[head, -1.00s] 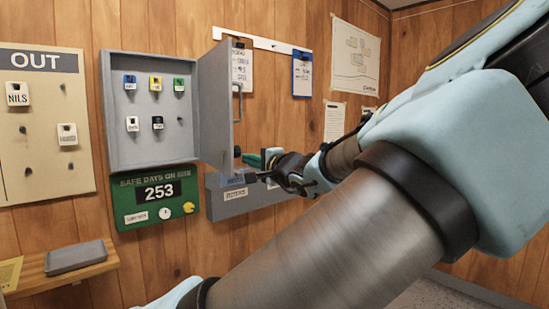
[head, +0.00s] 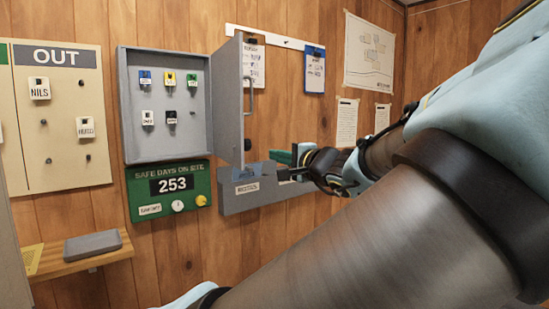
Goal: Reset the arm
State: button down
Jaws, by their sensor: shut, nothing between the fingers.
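My gripper (head: 286,174) is at the end of my arm, in the middle of the head view. It is shut and empty, in front of the grey wall box (head: 240,200) with a white label. I cannot tell whether the fingertips touch the box or the things in it. My forearm crosses the lower right of the view and hides part of the wall.
A grey key cabinet (head: 128,105) hangs on the wall with its door (head: 228,105) open, just left of my gripper. A green sign (head: 140,208) hangs below it. A wooden shelf (head: 85,262) with a grey slab (head: 93,245) juts out lower left.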

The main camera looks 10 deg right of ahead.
jog(key=s+a+f+n+g+y, duration=0.1)
jog(key=a+f+n+g, duration=0.1)
jog(key=a+f+g, duration=0.55)
jog(key=s+a+f+n+g+y, duration=0.1)
jog(key=s+a+f+n+g, duration=0.15)
jog(key=a+f, duration=0.95)
jog(key=s+a+f+n+g+h, duration=0.3)
jog(key=s+f+g, duration=0.2)
jog(key=f, duration=0.3)
jog(key=s+r+n+h, duration=0.3)
jog(key=s+n+h, duration=0.2)
jog(key=s, duration=0.1)
jog(key=shift+a+r+h, duration=0.15)
jog(key=shift+a+h, duration=0.1)
jog(key=shift+h, duration=0.05)
dwell(1.9)
